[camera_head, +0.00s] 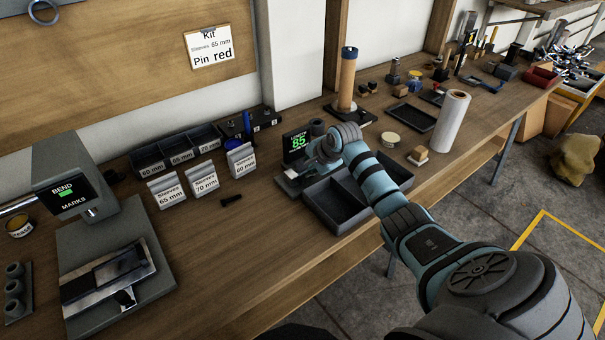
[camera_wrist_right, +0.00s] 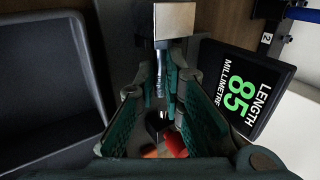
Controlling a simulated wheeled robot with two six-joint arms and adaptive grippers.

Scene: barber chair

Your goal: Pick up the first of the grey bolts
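My right gripper (camera_head: 318,165) is low at the length gauge, just left of the dark divided tray (camera_head: 335,205). In the right wrist view its teal fingers (camera_wrist_right: 165,75) converge around a narrow, shiny grey shaft, probably a bolt (camera_wrist_right: 160,82), beneath a metal block (camera_wrist_right: 175,20). Whether the fingers press on it is unclear. The gauge display (camera_head: 296,142) reads 85; in the wrist view the display (camera_wrist_right: 240,90) reads "LENGTH 85 MILLIMETRE". A small dark bolt-like piece (camera_head: 231,199) lies on the bench in front of the sleeve bins. My left gripper is not in view.
Sleeve bins (camera_head: 178,150) with label cards stand left of the gauge. The bend-marking machine (camera_head: 105,240) is at the front left. A white roll (camera_head: 450,122) and an upright brown cylinder (camera_head: 347,80) stand to the right. The bench front (camera_head: 235,260) is clear.

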